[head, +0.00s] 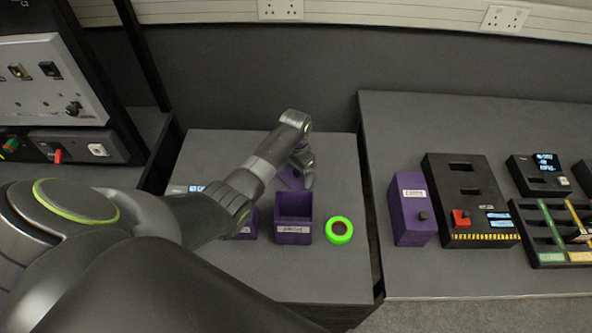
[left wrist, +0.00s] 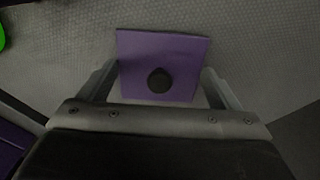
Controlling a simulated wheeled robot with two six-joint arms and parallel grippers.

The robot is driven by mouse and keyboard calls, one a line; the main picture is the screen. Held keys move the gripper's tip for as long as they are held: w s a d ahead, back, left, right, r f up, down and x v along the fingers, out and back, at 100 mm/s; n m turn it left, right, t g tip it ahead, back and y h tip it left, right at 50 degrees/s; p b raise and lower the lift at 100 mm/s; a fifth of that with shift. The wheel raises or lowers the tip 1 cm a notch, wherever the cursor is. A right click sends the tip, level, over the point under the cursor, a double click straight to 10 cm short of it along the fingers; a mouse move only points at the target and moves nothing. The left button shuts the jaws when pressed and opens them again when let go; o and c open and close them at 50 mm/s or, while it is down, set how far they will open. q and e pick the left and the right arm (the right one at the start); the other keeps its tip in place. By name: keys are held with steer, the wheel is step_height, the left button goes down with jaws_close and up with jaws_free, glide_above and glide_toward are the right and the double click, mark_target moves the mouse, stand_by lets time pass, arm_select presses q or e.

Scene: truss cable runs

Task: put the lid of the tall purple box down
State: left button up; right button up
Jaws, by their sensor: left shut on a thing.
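My left gripper (head: 302,170) is over the back part of the small grey table, shut on a purple lid (head: 291,179). In the left wrist view the lid (left wrist: 185,55) is a flat purple square with a round black knob (left wrist: 159,80), with a finger at each side. I cannot tell whether it touches the table. An open purple box (head: 293,234) with a white label stands in front of the gripper, its top uncovered. Another purple box (head: 248,228) beside it is mostly hidden by my arm. My right gripper is not in view.
A green tape roll (head: 339,230) lies right of the open box. The right-hand table holds a labelled purple box (head: 410,208) with a black knob, a black device with a red switch (head: 462,218), and a slotted tray (head: 545,254). A gap separates the tables. The small table's back right is clear.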

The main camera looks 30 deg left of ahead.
mark_target(296, 171)
arm_select(q)
steer(key=shift+f, duration=0.1)
steer(key=o, duration=0.8)
steer(key=shift+r, duration=0.25)
step_height(296, 171, up, 12)
steer(key=shift+f, duration=0.1)
